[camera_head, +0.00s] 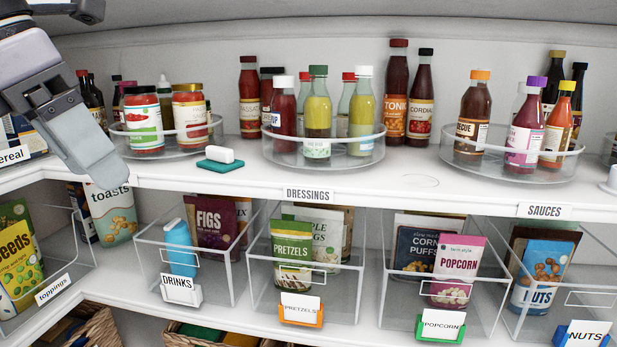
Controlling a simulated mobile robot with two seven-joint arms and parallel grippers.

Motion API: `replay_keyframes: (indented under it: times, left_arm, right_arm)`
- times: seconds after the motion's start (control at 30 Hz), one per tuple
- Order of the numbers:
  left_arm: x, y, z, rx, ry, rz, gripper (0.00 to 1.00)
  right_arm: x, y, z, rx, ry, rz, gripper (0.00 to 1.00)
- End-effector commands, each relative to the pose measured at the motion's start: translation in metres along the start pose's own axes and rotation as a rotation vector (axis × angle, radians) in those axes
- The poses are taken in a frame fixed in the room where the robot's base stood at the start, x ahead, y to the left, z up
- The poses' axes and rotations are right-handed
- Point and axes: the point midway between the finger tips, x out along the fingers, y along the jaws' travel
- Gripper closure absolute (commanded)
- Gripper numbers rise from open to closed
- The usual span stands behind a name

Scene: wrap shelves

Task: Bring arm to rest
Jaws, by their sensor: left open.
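My left gripper (98,166) comes in from the upper left, its grey fingers angled down to the right. It is open and I see nothing between its fingers. Its tip is in front of the shelf's left corner, overlapping the toasts bag (112,212) in the picture; I cannot tell how far apart they are. It hides part of the shelf edge and the items behind. My right gripper is not in view.
The upper shelf (395,185) holds round clear trays of bottles (318,115) and a teal-and-white block (220,159). The lower shelf has clear bins with drinks (180,250), pretzels (291,258), popcorn (456,272) and nuts (543,278). Baskets (97,327) stand below.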

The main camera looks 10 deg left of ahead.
Motion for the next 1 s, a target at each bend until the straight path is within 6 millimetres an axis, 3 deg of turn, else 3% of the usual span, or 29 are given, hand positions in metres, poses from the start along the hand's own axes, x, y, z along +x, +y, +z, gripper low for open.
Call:
replay_keyframes:
  times: [0.03,0.3,0.6,0.8,1.0]
  left_arm:
    - [0.017,-0.008,0.005,0.020,0.010,-0.061,0.00]
    - [0.087,-0.070,0.029,0.088,-0.001,-0.472,0.00]
    - [0.132,-0.134,0.045,-0.010,-0.067,-0.994,0.00]
    - [0.147,-0.155,0.057,-0.192,-0.138,-1.318,0.00]
    - [0.163,-0.150,0.070,-0.471,-0.229,-1.593,0.00]
  right_arm:
    - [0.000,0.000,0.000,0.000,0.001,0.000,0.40]
    - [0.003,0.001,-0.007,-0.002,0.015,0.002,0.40]
    - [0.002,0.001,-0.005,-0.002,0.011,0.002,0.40]
    - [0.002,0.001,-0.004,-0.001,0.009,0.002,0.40]
    - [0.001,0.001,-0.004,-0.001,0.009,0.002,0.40]
